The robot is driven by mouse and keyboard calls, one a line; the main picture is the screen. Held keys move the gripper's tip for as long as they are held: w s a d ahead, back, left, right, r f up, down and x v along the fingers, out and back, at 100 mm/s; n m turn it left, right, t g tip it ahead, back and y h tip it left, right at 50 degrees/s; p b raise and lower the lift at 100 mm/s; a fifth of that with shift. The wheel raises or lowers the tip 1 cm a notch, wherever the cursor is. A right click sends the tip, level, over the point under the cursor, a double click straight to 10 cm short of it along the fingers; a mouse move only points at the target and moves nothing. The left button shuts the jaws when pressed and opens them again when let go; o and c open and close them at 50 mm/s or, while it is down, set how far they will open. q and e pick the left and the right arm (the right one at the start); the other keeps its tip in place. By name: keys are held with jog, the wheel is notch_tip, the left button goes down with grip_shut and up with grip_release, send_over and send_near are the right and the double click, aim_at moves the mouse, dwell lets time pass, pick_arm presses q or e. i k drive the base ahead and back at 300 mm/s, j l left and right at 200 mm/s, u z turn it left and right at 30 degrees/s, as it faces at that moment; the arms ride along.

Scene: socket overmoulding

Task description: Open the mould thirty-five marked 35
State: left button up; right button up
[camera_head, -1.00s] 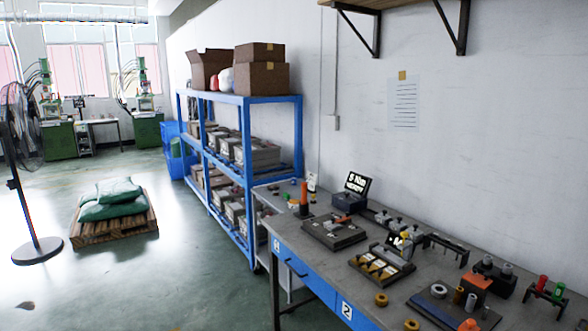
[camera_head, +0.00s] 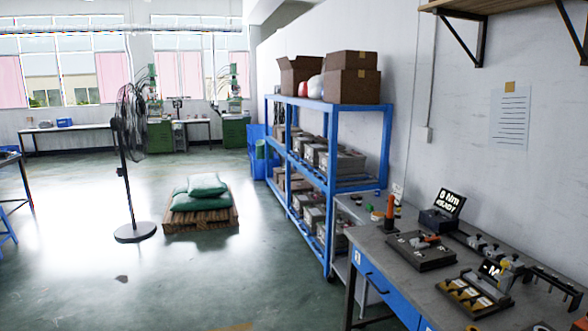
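No marking 35 can be read in the head view, so I cannot tell which thing is mould thirty-five. Several grey block-shaped things (camera_head: 349,163) stand on the blue shelf rack (camera_head: 331,140) along the wall. A dark flat plate-like block (camera_head: 432,258) lies on the workbench, with a small orange item on top. Neither of my grippers is in view.
The grey workbench (camera_head: 385,275) with blue drawers stands at the lower right. A fixture with yellow parts (camera_head: 468,297) and a display box reading "5 Nm READY" (camera_head: 441,212) are on it. A pallet with green sacks (camera_head: 200,208) and a fan (camera_head: 131,130) stand left. Floor between is clear.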

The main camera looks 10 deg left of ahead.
aim_at(350, 164)
jog(key=i+u, duration=0.25)
jog(key=i, duration=3.8)
jog(key=j, duration=0.1)
